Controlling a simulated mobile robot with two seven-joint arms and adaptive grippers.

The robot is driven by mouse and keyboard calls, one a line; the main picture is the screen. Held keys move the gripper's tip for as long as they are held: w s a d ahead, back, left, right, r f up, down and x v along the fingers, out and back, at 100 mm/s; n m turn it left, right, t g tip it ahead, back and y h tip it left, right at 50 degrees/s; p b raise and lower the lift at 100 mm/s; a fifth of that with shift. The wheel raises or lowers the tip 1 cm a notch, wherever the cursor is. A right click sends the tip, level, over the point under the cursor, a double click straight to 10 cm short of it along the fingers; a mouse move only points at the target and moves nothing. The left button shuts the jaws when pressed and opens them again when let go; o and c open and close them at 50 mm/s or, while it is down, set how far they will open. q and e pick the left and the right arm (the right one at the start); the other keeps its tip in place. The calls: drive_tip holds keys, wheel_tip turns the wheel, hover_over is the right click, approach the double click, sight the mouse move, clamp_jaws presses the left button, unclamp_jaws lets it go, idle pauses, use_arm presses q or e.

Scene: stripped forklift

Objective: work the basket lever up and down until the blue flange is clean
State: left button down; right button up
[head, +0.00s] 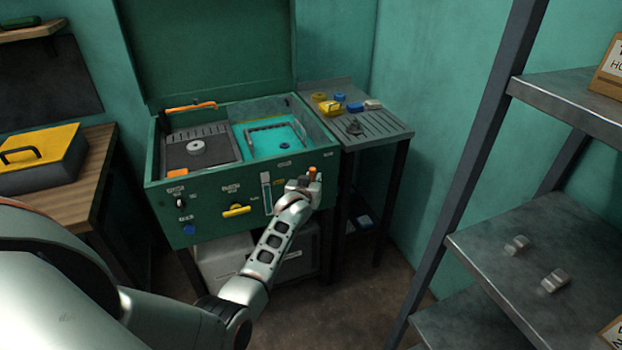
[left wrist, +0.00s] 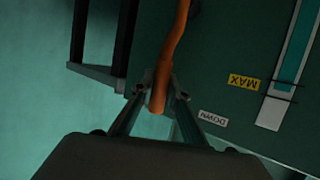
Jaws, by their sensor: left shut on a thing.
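The green wash tank (head: 165,170) stands open with its lid up. The basket (head: 268,130) shows as a rim in the turquoise liquid on the tank's right side. My left gripper (head: 308,182) is at that handle. In the left wrist view its fingers (left wrist: 160,95) are shut around the handle's end. My right gripper is not in view.
A label "MAX" (left wrist: 243,82), a label "DOWN" (left wrist: 212,118) and a level gauge (head: 267,192) are on the tank front. A yellow handle (head: 236,210) is left of the gauge. A side table (head: 385,130) holds small coloured parts. A metal shelf (head: 530,240) stands at the right.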

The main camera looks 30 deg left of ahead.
use_arm(q)
drive_tip(key=shift+d, duration=0.15)
drive_tip(key=c, duration=2)
unclamp_jaws()
drive_tip(key=shift+w, duration=0.1)
drive_tip(key=shift+o, duration=0.2)
drive_tip(key=v, duration=1.2)
